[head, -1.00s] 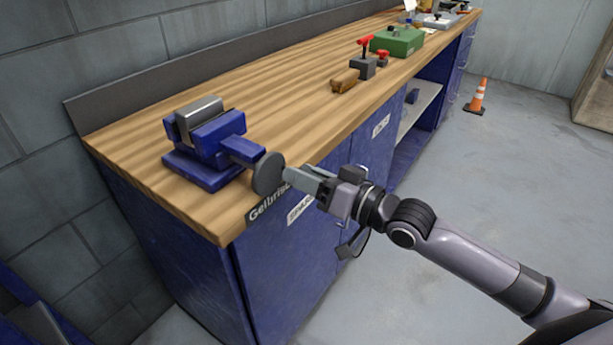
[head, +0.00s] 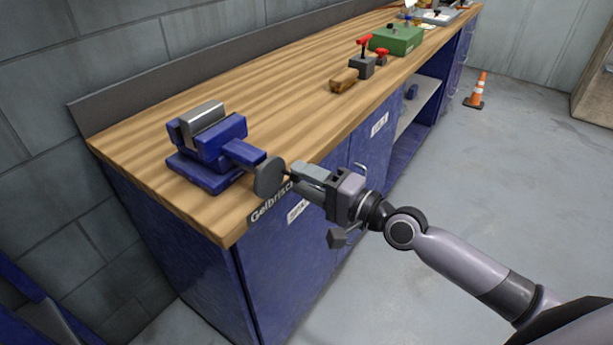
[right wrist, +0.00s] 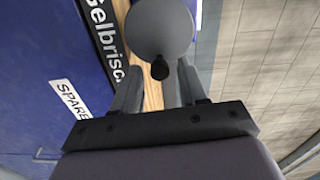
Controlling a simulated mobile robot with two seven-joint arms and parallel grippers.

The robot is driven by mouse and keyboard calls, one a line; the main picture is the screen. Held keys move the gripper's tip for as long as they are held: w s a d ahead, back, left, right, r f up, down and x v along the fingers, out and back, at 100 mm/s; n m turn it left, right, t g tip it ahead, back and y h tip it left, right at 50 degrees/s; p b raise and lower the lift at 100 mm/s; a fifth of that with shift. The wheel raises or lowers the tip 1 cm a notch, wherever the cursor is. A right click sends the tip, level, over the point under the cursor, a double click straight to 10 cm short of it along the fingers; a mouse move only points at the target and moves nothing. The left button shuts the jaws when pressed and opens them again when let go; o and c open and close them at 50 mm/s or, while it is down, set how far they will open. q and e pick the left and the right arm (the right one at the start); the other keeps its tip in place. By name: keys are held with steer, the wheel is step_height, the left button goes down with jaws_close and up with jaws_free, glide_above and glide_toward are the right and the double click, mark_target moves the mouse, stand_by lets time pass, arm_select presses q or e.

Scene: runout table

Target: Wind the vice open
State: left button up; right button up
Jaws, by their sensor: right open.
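The blue vice (head: 208,155) with grey metal jaws (head: 202,116) stands on the near end of the wooden bench. Its grey round handwheel (head: 268,178) faces the bench's front edge. My right gripper (head: 298,174) is just in front of the handwheel, fingers pointing at it. In the right wrist view the handwheel (right wrist: 158,28) fills the top middle, with a dark knob (right wrist: 160,69) low on its face. The knob lies between my two open fingers (right wrist: 158,85), with a gap on both sides. My left gripper is not in view.
The wooden bench (head: 290,100) has blue cabinets below. An orange cone (head: 476,92) stands on the open floor.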

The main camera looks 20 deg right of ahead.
steer(key=m+p, duration=0.4)
steer(key=m, duration=0.9)
jaws_close()
steer(key=shift+r+n, duration=0.2)
steer(key=shift+n, duration=0.55)
steer(key=shift+r+n, duration=0.2)
steer(key=shift+n, duration=0.55)
